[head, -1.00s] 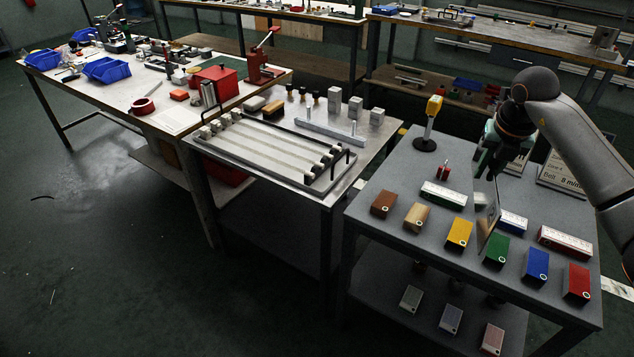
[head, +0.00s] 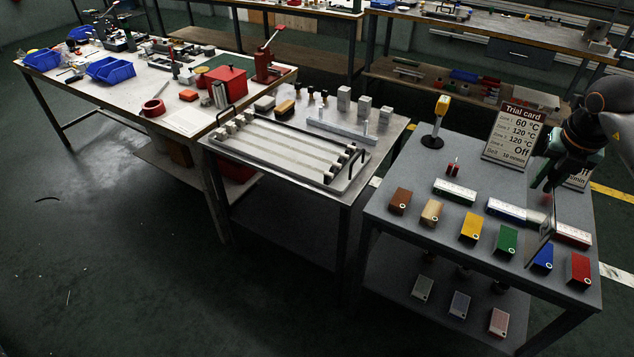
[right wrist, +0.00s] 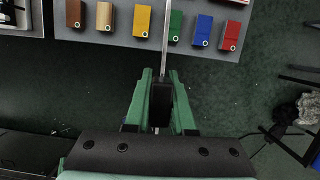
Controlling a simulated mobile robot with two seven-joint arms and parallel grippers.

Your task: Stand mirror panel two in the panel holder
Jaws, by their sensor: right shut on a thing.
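My right gripper (head: 549,184) is shut on a thin mirror panel (head: 541,238), which hangs below it over the right part of the grey table. In the right wrist view the gripper (right wrist: 161,77) holds the panel (right wrist: 168,22), seen almost edge-on. My left gripper is not in view.
The grey table (head: 400,175) bears several coloured blocks, including a red one (head: 579,269), a trial card (head: 512,137) and a yellow-topped stand (head: 437,122). A tray with long bars (head: 283,182) lies on the middle table. A dark gap separates these tables.

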